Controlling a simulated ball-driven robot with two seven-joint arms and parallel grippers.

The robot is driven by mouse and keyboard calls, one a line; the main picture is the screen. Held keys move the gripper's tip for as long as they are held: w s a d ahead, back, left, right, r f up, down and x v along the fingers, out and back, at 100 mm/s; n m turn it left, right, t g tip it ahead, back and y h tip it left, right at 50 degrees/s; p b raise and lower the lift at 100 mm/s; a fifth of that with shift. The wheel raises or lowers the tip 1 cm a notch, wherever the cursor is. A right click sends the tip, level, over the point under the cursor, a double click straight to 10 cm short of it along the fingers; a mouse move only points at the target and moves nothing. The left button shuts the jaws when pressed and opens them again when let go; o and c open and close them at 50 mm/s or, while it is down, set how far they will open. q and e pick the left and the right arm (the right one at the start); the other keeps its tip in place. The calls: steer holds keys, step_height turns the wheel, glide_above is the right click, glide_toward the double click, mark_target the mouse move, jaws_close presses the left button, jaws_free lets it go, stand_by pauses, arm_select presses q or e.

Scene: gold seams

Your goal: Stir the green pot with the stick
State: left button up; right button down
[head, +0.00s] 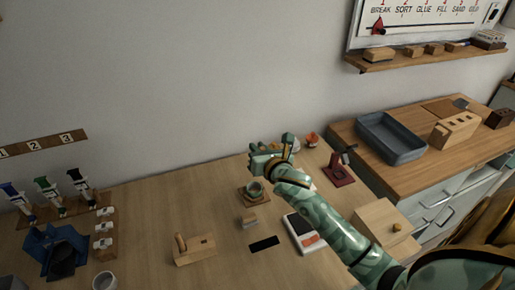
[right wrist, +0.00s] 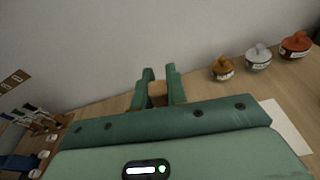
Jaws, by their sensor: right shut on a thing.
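The green pot is not visible in the right wrist view. My left gripper is not in view.
Lidded pots, ochre (right wrist: 222,69), white (right wrist: 259,58) and orange (right wrist: 296,45), stand near the wall. A red stand (head: 338,172) and a wooden box (head: 383,221) are to the right. A wooden block (head: 195,250) lies in front. The table's left middle is clear.

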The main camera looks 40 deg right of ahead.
step_height(320, 180, down, 7)
steer(key=b, duration=0.5)
stand_by(0.4)
